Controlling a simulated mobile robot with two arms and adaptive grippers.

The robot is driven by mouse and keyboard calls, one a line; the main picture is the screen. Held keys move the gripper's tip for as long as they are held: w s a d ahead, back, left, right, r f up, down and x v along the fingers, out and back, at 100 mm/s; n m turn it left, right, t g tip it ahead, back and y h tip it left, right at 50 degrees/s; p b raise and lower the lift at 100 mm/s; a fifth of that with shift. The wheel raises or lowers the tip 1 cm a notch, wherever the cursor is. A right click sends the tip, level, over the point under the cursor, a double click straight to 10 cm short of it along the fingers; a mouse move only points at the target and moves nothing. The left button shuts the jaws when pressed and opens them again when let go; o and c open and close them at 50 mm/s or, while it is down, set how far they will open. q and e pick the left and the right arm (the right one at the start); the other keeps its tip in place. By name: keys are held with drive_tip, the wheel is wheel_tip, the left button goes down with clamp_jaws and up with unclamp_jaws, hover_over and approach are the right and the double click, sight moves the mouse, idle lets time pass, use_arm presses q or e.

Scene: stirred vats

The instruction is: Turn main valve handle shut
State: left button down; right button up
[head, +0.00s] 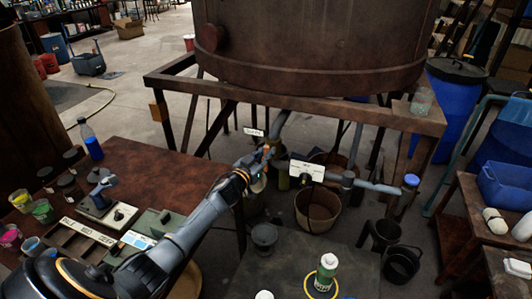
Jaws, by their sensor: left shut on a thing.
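My left arm reaches in from the lower left, and my left gripper (264,164) is at the pipework under the big rusty vat (315,45). It is shut on the main valve handle, which is mostly hidden by the fingers, so its angle cannot be told. A grey pipe (278,126) comes down from the vat just beyond the gripper. A side pipe (372,185) runs right to a blue-capped end. A white label (306,171) hangs just right of the gripper, and a small label (253,132) sits above it. My right gripper is not in view.
The vat stands on a rusty frame (290,101) close above the gripper. Buckets (317,208) stand below the pipe. A brown table (140,160) with jars and tools is at left; a green-and-white bottle (326,268) stands front centre.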

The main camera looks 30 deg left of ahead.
use_arm(q)
drive_tip(key=m, duration=0.1)
drive_tip(key=m+p, duration=0.1)
drive_tip(key=m, duration=0.1)
drive_tip(key=shift+w+d+g, duration=0.1)
drive_tip(key=shift+d+g, duration=0.3)
drive_tip(key=f+m+y, duration=0.1)
drive_tip(key=m, duration=0.3)
drive_tip(key=d+f+m+g+y, duration=0.1)
drive_tip(key=m, duration=0.3)
drive_tip(key=d+f+m+y+p, duration=0.1)
drive_tip(key=m, duration=0.3)
drive_tip(key=shift+w+g, duration=0.2)
drive_tip(key=shift+g, duration=0.2)
drive_tip(key=c, duration=1.3)
unclamp_jaws()
drive_tip(key=shift+a, duration=0.1)
